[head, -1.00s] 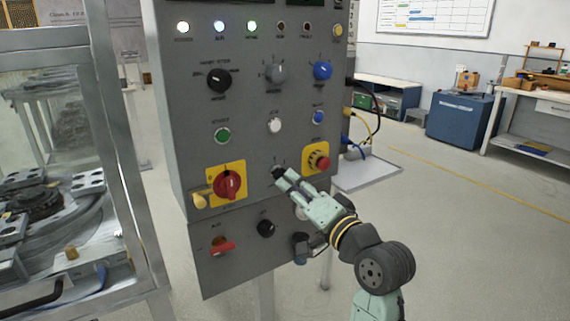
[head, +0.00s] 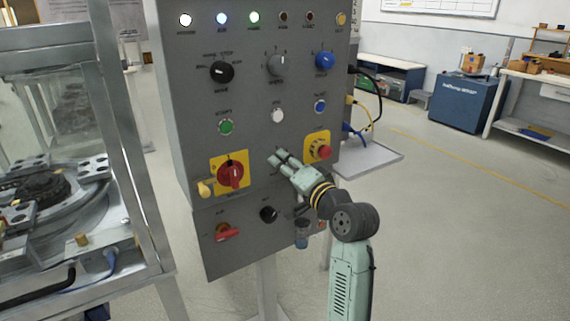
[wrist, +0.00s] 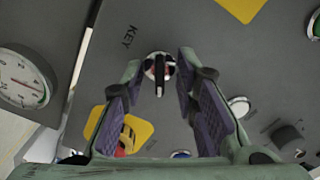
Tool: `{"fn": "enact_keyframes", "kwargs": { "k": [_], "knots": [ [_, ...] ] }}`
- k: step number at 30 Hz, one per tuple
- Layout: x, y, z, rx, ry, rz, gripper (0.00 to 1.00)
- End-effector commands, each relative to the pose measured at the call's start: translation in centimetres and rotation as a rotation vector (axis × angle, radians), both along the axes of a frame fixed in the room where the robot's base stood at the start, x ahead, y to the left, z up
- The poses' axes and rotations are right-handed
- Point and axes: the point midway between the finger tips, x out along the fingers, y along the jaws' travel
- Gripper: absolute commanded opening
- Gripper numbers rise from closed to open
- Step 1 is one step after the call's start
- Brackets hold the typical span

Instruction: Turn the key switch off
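The key switch (wrist: 159,76) shows in the wrist view on the grey panel, beside the printed word KEY (wrist: 131,35). It has a round silver collar, some red, and a dark upright key bar. My gripper (wrist: 159,64) is open, with one finger on each side of the key switch. The fingers look apart from the key bar; whether the tips touch the panel I cannot tell. In the head view my gripper (head: 281,157) is at the panel, left of the emergency stop, and its fingers hide the key switch.
The red emergency stop (head: 323,152) on its yellow plate is close to the right of my gripper. A red rotary switch (head: 230,173) on yellow is to the left. Other knobs are above. A dark knob (head: 268,214) is below. A round gauge (wrist: 24,79) shows in the wrist view.

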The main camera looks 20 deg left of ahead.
Motion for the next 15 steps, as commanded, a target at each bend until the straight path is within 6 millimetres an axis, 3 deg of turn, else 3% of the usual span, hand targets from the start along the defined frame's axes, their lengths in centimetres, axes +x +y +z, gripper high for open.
{"fn": "enact_keyframes", "kwargs": {
  "k": [6,15],
  "knots": [
    [0.01,0.01,-0.02,0.0,0.0,0.0,0.26],
    [-0.01,-0.01,-0.02,0.0,0.0,0.0,0.06]
  ]
}}
